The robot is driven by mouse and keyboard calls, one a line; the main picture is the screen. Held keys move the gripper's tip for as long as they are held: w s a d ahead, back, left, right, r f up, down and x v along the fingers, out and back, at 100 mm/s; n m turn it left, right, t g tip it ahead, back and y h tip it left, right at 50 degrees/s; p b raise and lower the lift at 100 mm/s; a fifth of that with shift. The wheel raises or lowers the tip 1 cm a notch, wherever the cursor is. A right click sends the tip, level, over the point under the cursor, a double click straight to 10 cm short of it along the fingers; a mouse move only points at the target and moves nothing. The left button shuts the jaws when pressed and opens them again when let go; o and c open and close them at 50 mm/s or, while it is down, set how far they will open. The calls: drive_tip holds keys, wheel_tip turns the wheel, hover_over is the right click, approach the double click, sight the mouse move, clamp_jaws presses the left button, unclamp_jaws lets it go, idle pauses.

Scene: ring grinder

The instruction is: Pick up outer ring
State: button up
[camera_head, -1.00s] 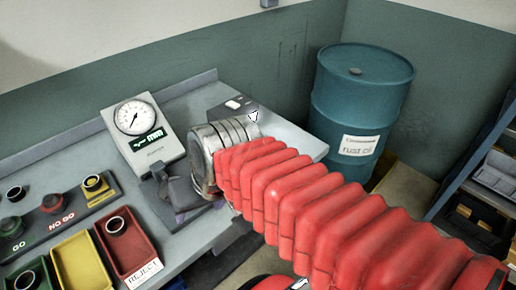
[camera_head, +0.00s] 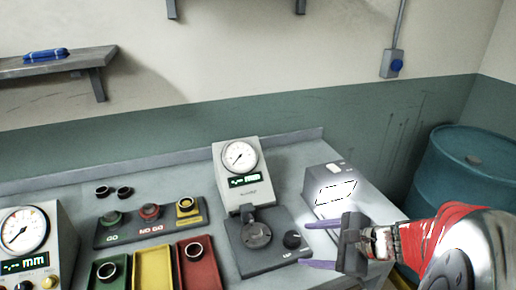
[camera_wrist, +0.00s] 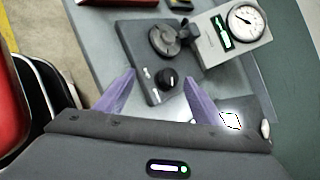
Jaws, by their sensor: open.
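Two small dark rings lie side by side on the bench, the left ring (camera_head: 102,191) and the right ring (camera_head: 124,192). Another ring (camera_head: 107,271) lies in the green tray and one (camera_head: 194,250) in the red tray. I cannot tell which is the outer ring. My gripper (camera_head: 303,244) is open and empty at the right of the dial gauge (camera_head: 238,168). In the wrist view its two purple fingers (camera_wrist: 159,77) point at the gauge base, on either side of a black round knob (camera_wrist: 168,79); contact cannot be told.
The GO / NO GO stand (camera_head: 150,228) carries ring-like pieces, left of the gauge. A yellow tray (camera_head: 153,272) stands between the green and red trays. A grey box (camera_head: 335,186) is behind my gripper. A second gauge (camera_head: 25,240) stands far left; a blue drum (camera_head: 470,170) is at right.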

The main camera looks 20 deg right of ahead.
drive_tip(key=s+d+f+m+t+h, duration=0.1)
drive_tip(key=d+m+h, duration=0.1)
drive_tip(key=d+m, duration=0.2)
drive_tip(key=s+d+m+t+h, duration=0.1)
drive_tip(key=d+m+t+h, duration=0.1)
drive_tip(key=d+m, duration=0.3)
drive_tip(key=s+d+f+m+t+h, duration=0.1)
drive_tip(key=d+m, duration=0.4)
drive_tip(key=d, duration=0.5)
drive_tip(key=shift+s+d+f+t+h, duration=0.4)
drive_tip(key=shift+t+h, duration=0.1)
drive_tip(key=shift+h, duration=0.2)
drive_tip(key=shift+w, duration=0.1)
drive_tip(key=shift+w, duration=0.1)
drive_tip(key=shift+x, duration=4.2)
drive_tip(key=shift+a, duration=0.15)
drive_tip(key=shift+x, duration=2.6)
drive_tip(key=shift+a, duration=0.1)
